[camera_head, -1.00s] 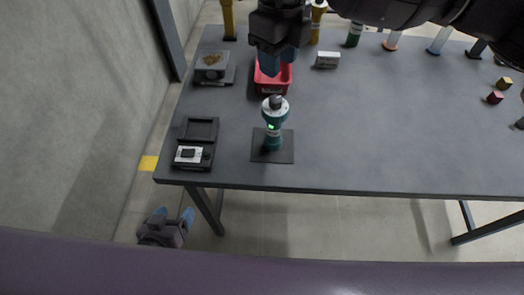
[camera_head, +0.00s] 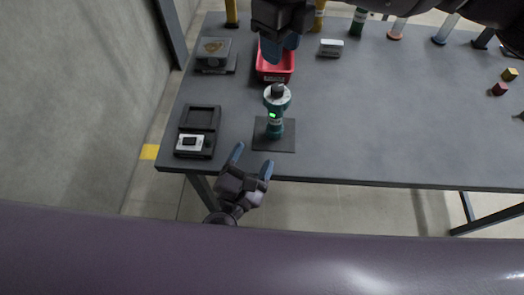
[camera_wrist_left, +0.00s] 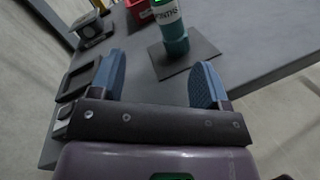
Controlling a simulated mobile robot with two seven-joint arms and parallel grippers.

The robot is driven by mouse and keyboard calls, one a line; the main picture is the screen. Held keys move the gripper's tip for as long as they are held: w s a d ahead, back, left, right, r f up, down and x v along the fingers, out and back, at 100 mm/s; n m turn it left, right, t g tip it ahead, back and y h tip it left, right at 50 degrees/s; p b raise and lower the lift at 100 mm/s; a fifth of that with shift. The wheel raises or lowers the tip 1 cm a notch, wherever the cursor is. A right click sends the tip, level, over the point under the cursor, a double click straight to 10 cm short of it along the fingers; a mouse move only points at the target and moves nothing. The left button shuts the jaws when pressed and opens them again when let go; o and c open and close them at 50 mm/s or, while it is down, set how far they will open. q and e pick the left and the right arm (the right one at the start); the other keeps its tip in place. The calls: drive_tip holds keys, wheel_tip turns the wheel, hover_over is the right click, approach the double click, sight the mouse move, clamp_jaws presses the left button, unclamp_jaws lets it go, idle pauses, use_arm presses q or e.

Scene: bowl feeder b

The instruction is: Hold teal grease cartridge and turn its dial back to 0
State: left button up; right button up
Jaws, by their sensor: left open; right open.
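The teal grease cartridge (camera_head: 275,118) stands upright on a dark square mat (camera_head: 287,141) near the table's front edge, with a dark dial (camera_head: 278,90) on top and a small green light on its side. The dial's setting is too small to read. My left gripper (camera_head: 253,162) is open and empty, just in front of the table edge, below and left of the cartridge. In the left wrist view the cartridge (camera_wrist_left: 174,38) is beyond and between the open fingertips (camera_wrist_left: 160,75), its top cut off. My right gripper (camera_head: 279,48) is open above the red bin, behind the cartridge.
The red bin (camera_head: 275,76) sits behind the cartridge. A black device with a white panel (camera_head: 190,144) lies left of the mat, and a scale-like box (camera_head: 213,52) stands behind it.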

sight(273, 123)
use_arm(q)
drive_tip(key=n, duration=0.2)
drive_tip(key=w+d+n, duration=0.1)
drive_tip(key=n, duration=0.1)
drive_tip(key=d+n, duration=0.1)
drive_tip(key=n, duration=0.1)
drive_tip(key=shift+w+d+r, duration=0.1)
drive_tip(key=shift+w+r, duration=0.05)
drive_tip(key=shift+w, duration=0.25)
drive_tip(key=shift+y, duration=0.4)
drive_tip(key=shift+x, duration=5.35)
drive_tip(key=shift+c, duration=0.3)
